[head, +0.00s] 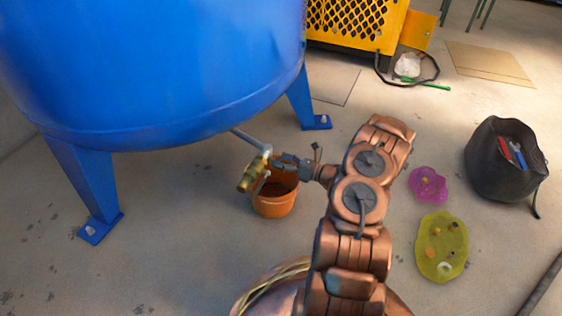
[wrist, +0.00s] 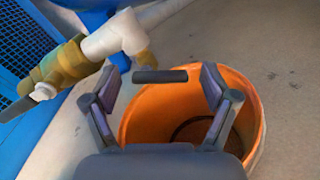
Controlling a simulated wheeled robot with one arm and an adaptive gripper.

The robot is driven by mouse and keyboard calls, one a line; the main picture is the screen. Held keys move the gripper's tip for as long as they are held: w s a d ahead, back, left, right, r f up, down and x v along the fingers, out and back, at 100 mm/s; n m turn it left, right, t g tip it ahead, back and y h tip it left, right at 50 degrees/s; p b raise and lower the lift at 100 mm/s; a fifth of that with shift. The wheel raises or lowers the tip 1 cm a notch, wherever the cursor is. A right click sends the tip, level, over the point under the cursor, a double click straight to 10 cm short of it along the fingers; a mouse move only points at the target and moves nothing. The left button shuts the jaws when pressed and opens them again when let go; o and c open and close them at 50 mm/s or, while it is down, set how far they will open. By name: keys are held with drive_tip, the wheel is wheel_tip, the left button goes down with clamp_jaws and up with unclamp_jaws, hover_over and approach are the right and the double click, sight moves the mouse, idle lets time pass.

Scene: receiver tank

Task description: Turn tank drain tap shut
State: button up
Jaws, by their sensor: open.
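The drain tap (head: 252,174) is a brass fitting at the end of a grey pipe (head: 250,140) under the blue tank (head: 160,70). In the wrist view the brass tap body (wrist: 66,64) is at upper left, beside a pale pipe elbow (wrist: 115,36). A flat grey piece at its lower left looks like a lever. My gripper (head: 279,160) is close to the tap's right side in the head view. In the wrist view its fingers (wrist: 161,80) are apart. A dark bar shows between the fingertips; I cannot tell what it belongs to.
An orange pot (head: 274,203) stands on the floor below the tap and my gripper. Blue tank legs (head: 85,185) stand left and behind. A black bag (head: 495,165), a purple piece (head: 428,184) and a yellow-green mat (head: 441,255) lie right. Floor at front left is clear.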

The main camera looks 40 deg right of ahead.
drive_tip(key=c, duration=1.2)
drive_tip(key=shift+o, duration=0.2)
drive_tip(key=shift+r+p, duration=0.15)
drive_tip(key=shift+p, duration=0.2)
drive_tip(key=shift+r+n+p, duration=0.1)
drive_tip(key=shift+n+p, duration=0.5)
drive_tip(key=shift+n, duration=0.1)
drive_tip(key=shift+r+n, duration=0.1)
drive_tip(key=shift+n, duration=1.8)
